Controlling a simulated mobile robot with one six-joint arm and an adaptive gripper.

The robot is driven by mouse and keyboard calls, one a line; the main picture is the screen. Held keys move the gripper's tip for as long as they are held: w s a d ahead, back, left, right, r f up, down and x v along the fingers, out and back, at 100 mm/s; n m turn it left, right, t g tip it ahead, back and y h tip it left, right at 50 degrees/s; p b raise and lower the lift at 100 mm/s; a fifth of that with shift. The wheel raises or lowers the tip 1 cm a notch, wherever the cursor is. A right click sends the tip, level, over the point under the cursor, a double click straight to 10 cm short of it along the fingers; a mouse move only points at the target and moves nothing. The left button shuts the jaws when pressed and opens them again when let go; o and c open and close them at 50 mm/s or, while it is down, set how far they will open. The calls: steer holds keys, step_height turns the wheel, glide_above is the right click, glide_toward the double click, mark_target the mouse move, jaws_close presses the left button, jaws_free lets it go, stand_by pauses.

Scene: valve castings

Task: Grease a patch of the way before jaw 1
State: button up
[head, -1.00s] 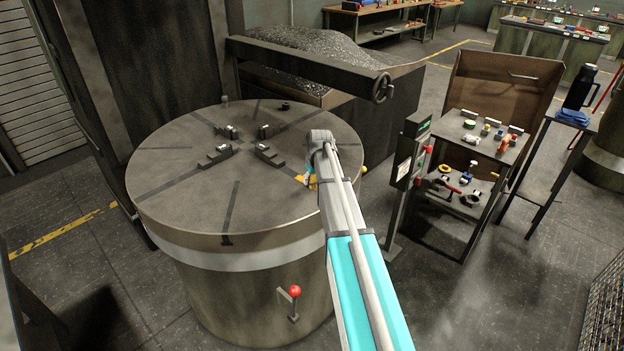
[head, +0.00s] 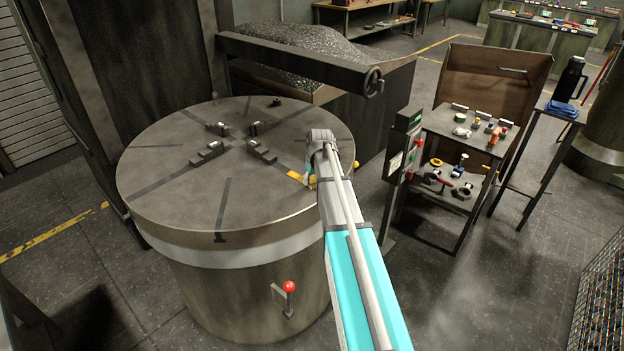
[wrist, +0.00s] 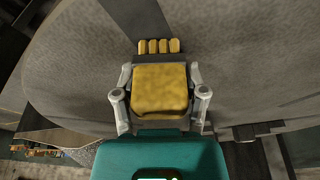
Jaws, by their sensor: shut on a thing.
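My gripper (wrist: 160,95) is shut on a yellow block-like tool (wrist: 160,88), with a finger on each side. Beyond the block in the wrist view are a dark band and several short yellow tufts, which look like part of it. The tufts are at a dark way (wrist: 140,18) in the round table; contact is unclear. In the head view yellow (head: 294,176) shows at the way's outer part, beside my wrist, which hides the fingers. Stepped jaws (head: 262,151) stand around the table centre, one further in along this way. Their numbers are unreadable.
The round table (head: 180,215) has bare surface at its front left. A beam with a handwheel (head: 373,82) crosses behind. A control post (head: 402,150) and a tool stand (head: 465,130) are right of my arm. A red-knobbed lever (head: 290,287) sticks out at the front.

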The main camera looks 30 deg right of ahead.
steer(key=shift+r, duration=0.1)
step_height(320, 180, up, 6)
steer(key=p, duration=0.6)
stand_by(0.4)
steer(key=shift+r+p, duration=1.4)
steer(key=shift+p, duration=0.1)
